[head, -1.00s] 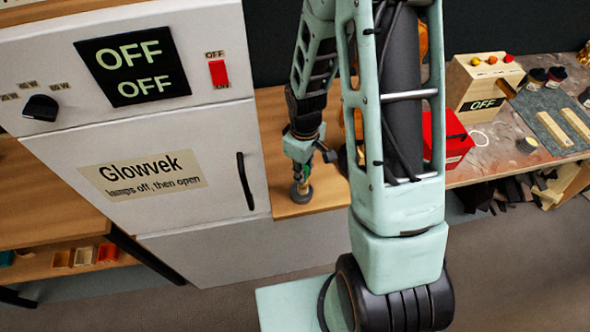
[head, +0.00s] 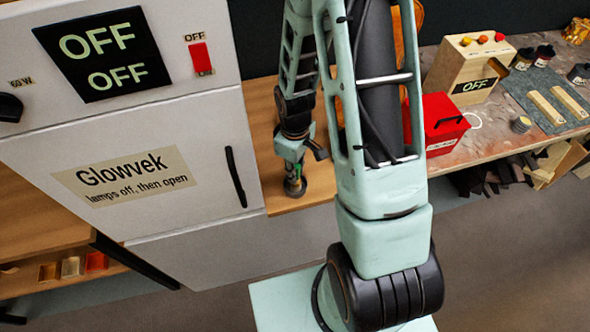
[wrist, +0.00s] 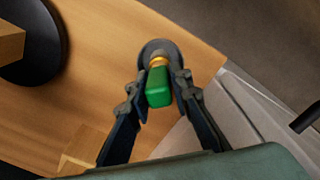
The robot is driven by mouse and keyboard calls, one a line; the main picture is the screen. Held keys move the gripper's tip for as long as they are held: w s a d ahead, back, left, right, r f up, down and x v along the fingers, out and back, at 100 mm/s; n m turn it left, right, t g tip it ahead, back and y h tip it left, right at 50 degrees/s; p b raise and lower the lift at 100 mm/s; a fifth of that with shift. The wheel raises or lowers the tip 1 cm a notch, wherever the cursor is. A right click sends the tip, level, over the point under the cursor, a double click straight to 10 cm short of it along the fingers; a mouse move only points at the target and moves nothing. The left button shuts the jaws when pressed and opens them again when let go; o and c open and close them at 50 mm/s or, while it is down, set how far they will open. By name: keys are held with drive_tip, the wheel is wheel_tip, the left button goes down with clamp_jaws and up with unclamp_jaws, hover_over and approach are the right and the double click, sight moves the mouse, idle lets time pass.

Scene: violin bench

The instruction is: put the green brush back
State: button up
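The green brush (wrist: 158,88) stands between the two fingertips of my gripper (wrist: 160,76) in the wrist view, its green handle end toward the camera. A gold ferrule (wrist: 158,62) shows past the handle, then a round grey end or base. In the head view the gripper points down over the wooden top, with a little green showing at the brush (head: 294,172). The round dark end is at or just above the wood; I cannot tell if it touches.
A white Glowvek cabinet (head: 150,228) with a black handle (head: 236,177) stands left; its display reads OFF. A red box (head: 440,122) and a wooden OFF box (head: 468,68) stand on the right bench. A black round base (wrist: 38,45) is near the gripper.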

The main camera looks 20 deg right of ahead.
drive_tip(key=o, duration=0.3)
drive_tip(key=shift+r, duration=0.1)
wheel_tip(320, 180, up, 12)
drive_tip(key=shift+a+r, duration=0.1)
idle(0.5)
idle(0.4)
